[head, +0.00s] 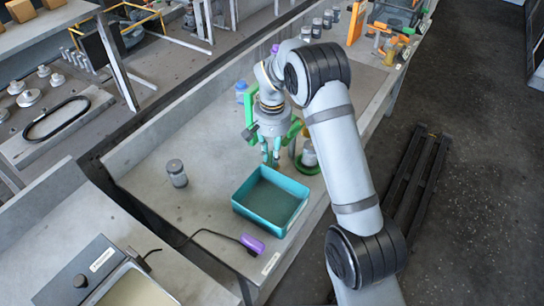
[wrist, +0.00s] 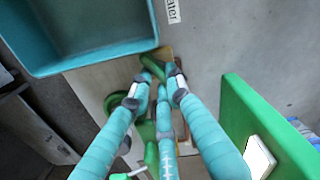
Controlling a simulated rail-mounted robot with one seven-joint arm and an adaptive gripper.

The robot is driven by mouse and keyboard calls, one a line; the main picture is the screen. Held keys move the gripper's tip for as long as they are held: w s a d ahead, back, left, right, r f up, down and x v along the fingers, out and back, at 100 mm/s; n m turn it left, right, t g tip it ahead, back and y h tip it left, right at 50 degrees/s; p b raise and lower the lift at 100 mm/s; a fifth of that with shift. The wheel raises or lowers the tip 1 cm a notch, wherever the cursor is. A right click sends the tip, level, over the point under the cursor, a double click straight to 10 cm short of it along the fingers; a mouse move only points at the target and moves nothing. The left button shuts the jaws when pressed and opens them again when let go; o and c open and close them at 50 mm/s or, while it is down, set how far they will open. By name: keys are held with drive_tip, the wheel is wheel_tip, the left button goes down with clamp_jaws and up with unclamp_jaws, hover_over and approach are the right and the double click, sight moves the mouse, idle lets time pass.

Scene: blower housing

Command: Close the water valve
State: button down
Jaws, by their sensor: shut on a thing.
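My gripper (head: 270,160) points down at the bench, just behind the teal bin. Its teal fingers (wrist: 158,82) come together in the wrist view around a green piece (wrist: 151,65), which looks like the water valve's handle. Most of that piece is hidden by the fingers, so I cannot tell how far it is turned. A partly covered label (wrist: 172,10) ending in "ater" lies on the bench beyond the fingertips. In the head view the valve is hidden by my gripper.
The teal bin (head: 241,204) stands close in front of my gripper. A grey-lidded jar (head: 176,173) is to the left, and a purple device (head: 252,244) lies at the front. A green panel (wrist: 262,118) with a white plate rises beside my fingers. The bench between jar and bin is clear.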

idle(0.3)
drive_tip(key=c, duration=1.6)
unclamp_jaws()
drive_tip(key=shift+c, duration=0.2)
wheel_tip(320, 180, up, 12)
